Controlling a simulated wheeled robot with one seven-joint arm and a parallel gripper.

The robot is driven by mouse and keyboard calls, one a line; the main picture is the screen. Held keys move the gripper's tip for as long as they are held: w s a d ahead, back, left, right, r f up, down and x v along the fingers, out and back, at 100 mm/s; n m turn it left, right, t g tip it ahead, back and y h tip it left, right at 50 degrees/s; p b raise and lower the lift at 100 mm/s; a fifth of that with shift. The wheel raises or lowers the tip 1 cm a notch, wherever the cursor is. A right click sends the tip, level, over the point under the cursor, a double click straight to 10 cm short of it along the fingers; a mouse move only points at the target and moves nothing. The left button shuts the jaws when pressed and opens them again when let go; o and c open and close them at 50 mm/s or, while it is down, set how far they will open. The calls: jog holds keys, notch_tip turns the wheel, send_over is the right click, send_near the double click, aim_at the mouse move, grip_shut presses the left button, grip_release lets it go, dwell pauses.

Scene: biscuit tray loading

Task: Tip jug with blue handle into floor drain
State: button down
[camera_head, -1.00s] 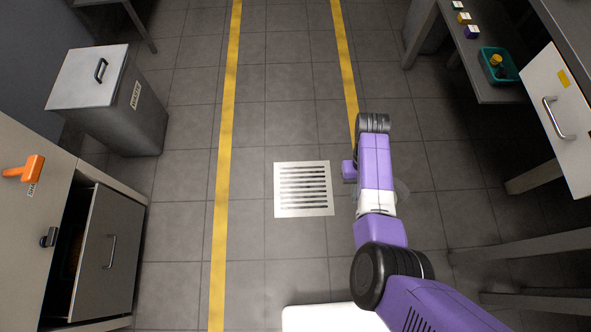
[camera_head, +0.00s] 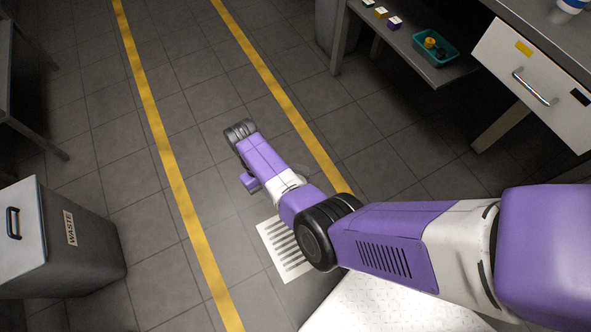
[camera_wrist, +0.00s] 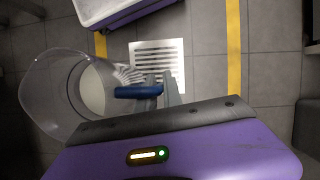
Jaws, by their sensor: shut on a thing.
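The clear jug (camera_wrist: 65,95) is at the left of the wrist view, with its wide round mouth facing the camera. A pale round area shows inside; I cannot tell whether it is liquid or the base. My gripper (camera_wrist: 160,90) is shut on the jug's blue handle (camera_wrist: 135,91). In the head view my own arm hides the gripper and nearly all of the jug. The floor drain (camera_wrist: 170,48) is a pale slotted square on the floor beyond the fingers. In the head view the drain (camera_head: 283,252) is partly covered by my arm.
A grey waste bin (camera_head: 85,240) stands at left. Yellow floor lines (camera_head: 169,170) run on either side of a clear tiled lane. At right are a low shelf (camera_head: 385,45) with a teal tray (camera_head: 418,56) and a unit with a white drawer (camera_head: 503,85).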

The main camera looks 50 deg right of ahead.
jog(key=w+d+f+m+t+y+b, duration=0.1)
jog(key=f+m+b, duration=0.3)
jog(key=f+b, duration=0.7)
jog(key=w+d+f+m+t+y+b, duration=0.1)
jog(key=w+f+m+b, duration=0.3)
jog(key=f+b, duration=0.8)
jog(key=w+d+f+m+t+y+b, duration=0.1)
jog(key=w+f+m+b, duration=0.2)
jog(key=f+b, duration=0.8)
jog(key=shift+w+f+m+t+y+b, duration=0.15)
jog(key=shift+f+m, duration=0.55)
jog(key=shift+f, duration=1.05)
jog(key=shift+w+f+m+t+y+b, duration=0.15)
jog(key=shift+f+m, duration=0.55)
jog(key=shift+f, duration=1)
jog(key=shift+s, duration=0.1)
